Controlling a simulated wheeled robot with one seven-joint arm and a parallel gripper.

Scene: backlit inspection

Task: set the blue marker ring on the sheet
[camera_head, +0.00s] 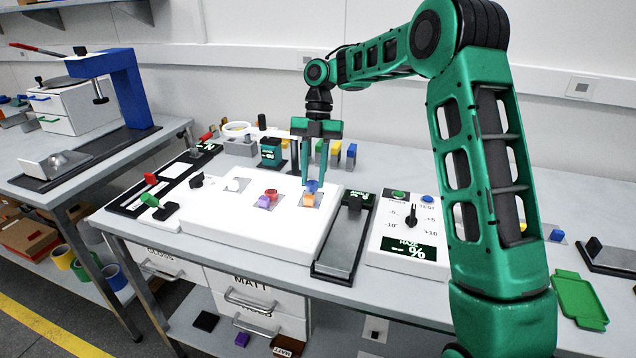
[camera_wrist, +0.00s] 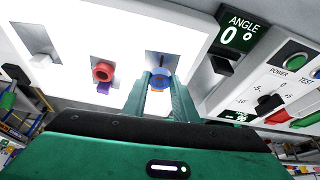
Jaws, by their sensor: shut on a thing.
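The blue marker ring (camera_head: 312,186) is between the fingertips of my gripper (camera_head: 313,183), over the right part of the bright white light panel (camera_head: 270,237). In the wrist view the ring (camera_wrist: 160,76) sits between the two green fingers (camera_wrist: 161,83), which are shut on it. An orange block (camera_head: 308,200) is just below the ring; I cannot tell whether they touch. A grey square patch (camera_head: 318,204), perhaps a sheet, lies around the orange block on the panel.
A red ring (camera_head: 271,194) and a purple block (camera_head: 263,202) are left of my gripper. A white piece (camera_head: 233,184) stands on another patch farther left. A dark angle gauge (camera_head: 340,240) and a haze-meter box (camera_head: 408,232) stand to the right. Coloured blocks stand behind.

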